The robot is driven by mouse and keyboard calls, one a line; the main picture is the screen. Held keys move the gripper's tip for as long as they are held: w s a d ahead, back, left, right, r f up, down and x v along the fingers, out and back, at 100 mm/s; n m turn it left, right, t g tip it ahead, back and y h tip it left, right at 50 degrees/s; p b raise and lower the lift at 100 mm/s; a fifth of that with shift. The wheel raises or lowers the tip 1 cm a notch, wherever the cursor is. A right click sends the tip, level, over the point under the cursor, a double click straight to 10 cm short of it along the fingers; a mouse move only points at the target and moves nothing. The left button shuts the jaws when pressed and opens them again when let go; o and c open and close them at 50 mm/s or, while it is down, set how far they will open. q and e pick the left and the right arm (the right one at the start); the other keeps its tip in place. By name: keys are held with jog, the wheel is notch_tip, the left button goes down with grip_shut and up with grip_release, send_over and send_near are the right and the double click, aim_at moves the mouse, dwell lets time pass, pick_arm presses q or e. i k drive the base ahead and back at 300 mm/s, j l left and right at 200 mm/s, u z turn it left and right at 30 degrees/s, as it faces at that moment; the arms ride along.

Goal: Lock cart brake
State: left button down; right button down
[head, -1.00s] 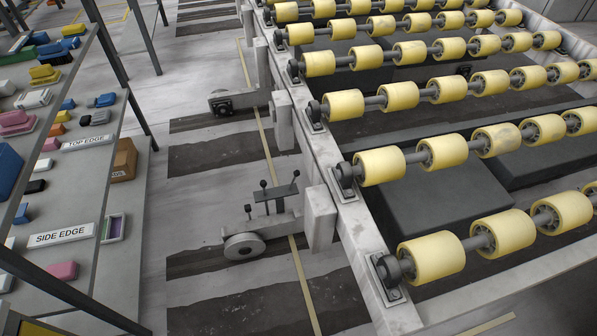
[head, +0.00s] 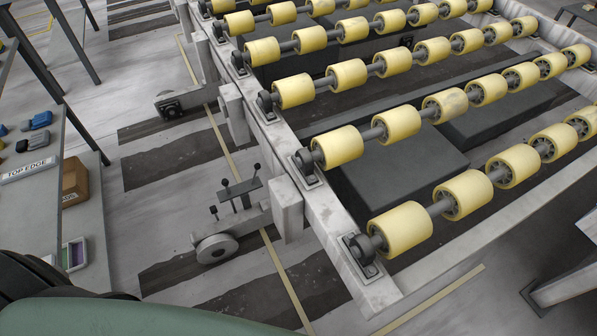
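A roller cart (head: 285,150) with a grey metal frame and rows of yellow rollers fills the middle and right of the head view. A wheel (head: 216,248) sits at its near left side, on a bracket. Above that wheel stands a small lever assembly (head: 240,190) with thin upright rods ending in dark knobs; it looks like the brake, but which position it is in I cannot tell. A second wheel (head: 170,108) shows farther back. Neither of my grippers is in view.
A shelf with a "TOP EDGE" label (head: 28,170) stands at the left, holding small coloured items and a brown box (head: 75,183). Floor with dark strips (head: 165,163) lies open between shelf and cart. A green rounded surface, apparently mine, covers the bottom left.

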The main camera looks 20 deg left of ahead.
aim_at(256, 166)
jog(key=j+z, duration=0.45)
jog(key=j, duration=0.15)
jog(key=j+z, duration=0.4)
jog(key=j, duration=0.7)
jog(key=k+j, duration=0.1)
jog(key=j, duration=0.3)
jog(key=j+z, duration=0.05)
